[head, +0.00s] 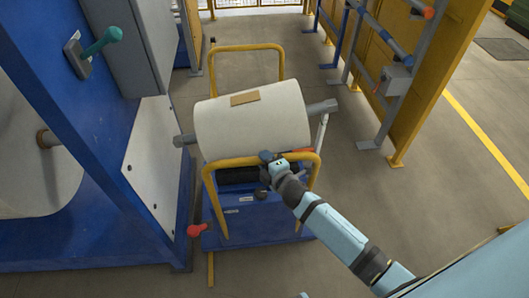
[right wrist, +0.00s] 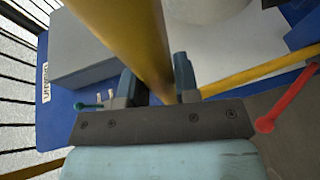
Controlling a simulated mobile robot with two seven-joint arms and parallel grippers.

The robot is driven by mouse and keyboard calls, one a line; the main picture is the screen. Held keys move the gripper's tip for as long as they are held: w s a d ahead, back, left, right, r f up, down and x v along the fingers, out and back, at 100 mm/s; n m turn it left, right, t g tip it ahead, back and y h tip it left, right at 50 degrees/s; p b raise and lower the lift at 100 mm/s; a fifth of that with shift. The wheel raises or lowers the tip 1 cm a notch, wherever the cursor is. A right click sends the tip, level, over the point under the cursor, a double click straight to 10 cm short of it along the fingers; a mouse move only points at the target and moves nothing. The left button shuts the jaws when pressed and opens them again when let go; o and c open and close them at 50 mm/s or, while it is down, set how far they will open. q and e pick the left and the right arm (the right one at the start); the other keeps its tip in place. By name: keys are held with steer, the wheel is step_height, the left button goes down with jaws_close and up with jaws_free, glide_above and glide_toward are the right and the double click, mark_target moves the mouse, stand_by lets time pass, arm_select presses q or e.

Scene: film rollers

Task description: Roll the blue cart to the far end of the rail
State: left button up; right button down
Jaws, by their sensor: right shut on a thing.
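The blue cart (head: 255,226) stands in the aisle beside the blue machine. It has yellow tube handles at its near and far ends and carries a large white film roll (head: 252,125) on a grey shaft. My right gripper (head: 268,163) is at the top bar of the near yellow handle (head: 226,162). In the right wrist view the yellow bar (right wrist: 135,35) runs between the two fingers, which are shut on it. My left gripper is not in view. A short yellow strip (head: 211,272) shows on the floor by the cart; I cannot tell if it is the rail.
The blue machine (head: 130,215) with a grey box and a teal lever (head: 103,42) stands close on the left. A red-knobbed lever (head: 197,231) is beside the cart. Yellow panels and a blue rack (head: 370,35) line the right. Grey floor lies open beyond the cart.

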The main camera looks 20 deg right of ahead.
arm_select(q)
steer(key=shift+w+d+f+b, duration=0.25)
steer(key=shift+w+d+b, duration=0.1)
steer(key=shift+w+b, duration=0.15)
arm_select(e)
steer(key=s+a, duration=0.3)
steer(key=s, duration=0.8)
steer(key=shift+s+a+f, duration=0.2)
steer(key=shift+s, duration=0.05)
steer(key=c, duration=0.8)
jaws_free()
steer(key=shift+c, duration=0.2)
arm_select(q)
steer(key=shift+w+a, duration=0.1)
arm_select(e)
steer(key=shift+r, duration=0.1)
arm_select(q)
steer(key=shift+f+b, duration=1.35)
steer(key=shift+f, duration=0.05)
arm_select(e)
steer(key=v, duration=1.3)
steer(key=shift+s, duration=0.35)
